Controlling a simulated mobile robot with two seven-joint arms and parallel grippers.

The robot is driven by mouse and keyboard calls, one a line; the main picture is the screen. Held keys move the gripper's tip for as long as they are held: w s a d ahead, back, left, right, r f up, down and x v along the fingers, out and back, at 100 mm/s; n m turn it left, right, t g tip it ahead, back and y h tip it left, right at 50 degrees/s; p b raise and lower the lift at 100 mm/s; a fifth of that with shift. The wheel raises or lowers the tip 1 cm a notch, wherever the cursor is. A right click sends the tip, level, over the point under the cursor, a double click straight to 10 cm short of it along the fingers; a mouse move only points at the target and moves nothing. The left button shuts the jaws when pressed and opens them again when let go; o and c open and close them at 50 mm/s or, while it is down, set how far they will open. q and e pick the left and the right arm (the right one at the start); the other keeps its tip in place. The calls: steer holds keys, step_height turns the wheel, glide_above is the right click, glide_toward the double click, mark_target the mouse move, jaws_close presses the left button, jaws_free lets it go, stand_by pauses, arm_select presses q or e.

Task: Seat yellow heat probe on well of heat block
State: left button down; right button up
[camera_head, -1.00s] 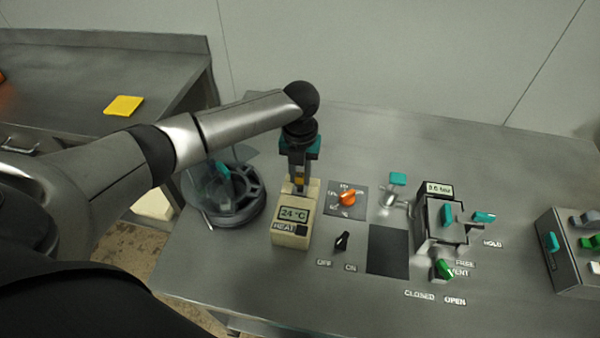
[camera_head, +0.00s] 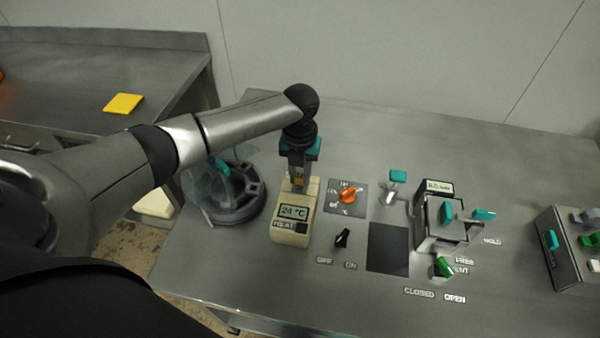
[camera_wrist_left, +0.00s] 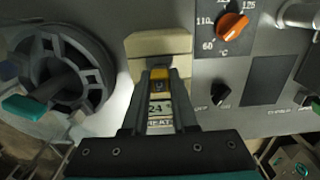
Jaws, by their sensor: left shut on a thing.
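The cream heat block (camera_head: 289,233) stands on the steel bench and its display reads 24 °C. It also shows in the wrist view (camera_wrist_left: 150,45), below the fingers. My left gripper (camera_head: 299,180) points down over the back part of the block. It is shut on the yellow heat probe (camera_wrist_left: 158,79), which shows between its fingers in the wrist view. Only a small yellow patch of the probe shows in the head view. The probe's lower end and the well are hidden, so I cannot tell whether the probe is in the well. My right gripper is not in view.
A dark round fixture with a teal handle (camera_head: 235,205) stands close left of the block. To the right are an orange dial (camera_head: 348,195), a black switch (camera_head: 342,238) and a valve unit (camera_head: 440,215). The bench behind is clear.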

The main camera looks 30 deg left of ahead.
arm_select(q)
steer(key=shift+f, duration=0.45)
stand_by(0.3)
steer(key=shift+f, duration=0.1)
stand_by(0.6)
steer(key=c, duration=0.6)
jaws_free()
steer(key=shift+o, duration=0.3)
steer(key=o, duration=0.3)
